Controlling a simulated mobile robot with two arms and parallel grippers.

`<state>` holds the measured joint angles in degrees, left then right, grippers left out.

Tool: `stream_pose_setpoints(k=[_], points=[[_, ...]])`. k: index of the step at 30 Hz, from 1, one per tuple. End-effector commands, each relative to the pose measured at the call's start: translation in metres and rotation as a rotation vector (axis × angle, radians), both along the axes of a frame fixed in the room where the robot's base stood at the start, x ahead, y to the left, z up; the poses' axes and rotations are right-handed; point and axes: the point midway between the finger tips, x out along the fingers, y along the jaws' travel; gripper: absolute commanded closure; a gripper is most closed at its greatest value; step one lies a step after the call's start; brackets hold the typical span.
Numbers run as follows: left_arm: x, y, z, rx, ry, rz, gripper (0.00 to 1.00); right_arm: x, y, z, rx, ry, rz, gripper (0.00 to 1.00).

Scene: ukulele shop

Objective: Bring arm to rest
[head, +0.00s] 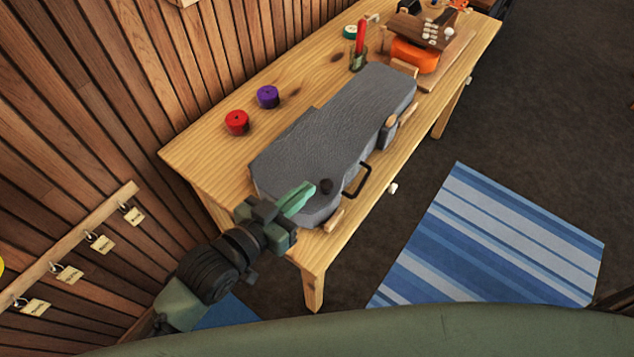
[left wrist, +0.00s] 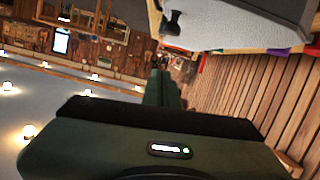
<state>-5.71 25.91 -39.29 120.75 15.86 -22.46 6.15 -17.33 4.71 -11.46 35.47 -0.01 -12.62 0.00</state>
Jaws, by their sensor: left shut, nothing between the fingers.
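My left gripper (head: 304,192) comes in from the left in the head view. It is shut and empty, and its green fingertips are at the near end of a grey ukulele case (head: 335,130). The case lies closed on a wooden table, with a black handle (head: 358,182) on its front side. I cannot tell whether the fingertips touch the case. In the left wrist view, the shut fingers (left wrist: 160,90) point away from the camera, and the grey case (left wrist: 235,20) shows at the top. My right gripper is not in view.
The wooden table (head: 203,155) also holds a red spool (head: 237,122), a purple spool (head: 268,97), a glass jar (head: 357,60) and an orange object (head: 414,54) at the far end. A blue striped rug (head: 490,240) lies on open floor at right. Tagged hooks line the left wall.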

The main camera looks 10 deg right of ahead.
Motion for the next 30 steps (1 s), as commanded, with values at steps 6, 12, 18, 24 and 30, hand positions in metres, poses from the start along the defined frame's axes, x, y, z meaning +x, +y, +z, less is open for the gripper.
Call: stream_pose_setpoints(k=[6,12,18,24,30], points=[[-0.019,0.018,0.006,0.000,-0.001,-0.001,1.00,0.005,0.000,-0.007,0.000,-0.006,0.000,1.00],[-0.022,0.021,0.009,-0.001,-0.001,-0.001,1.00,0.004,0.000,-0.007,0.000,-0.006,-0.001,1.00],[-0.021,0.028,0.003,0.033,0.030,0.030,1.00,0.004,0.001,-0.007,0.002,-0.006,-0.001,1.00],[-0.030,0.085,-0.037,0.234,0.248,0.209,1.00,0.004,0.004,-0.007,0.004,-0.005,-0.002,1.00],[-0.070,0.154,-0.076,0.415,0.511,0.370,1.00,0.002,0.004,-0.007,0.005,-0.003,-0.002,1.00]])
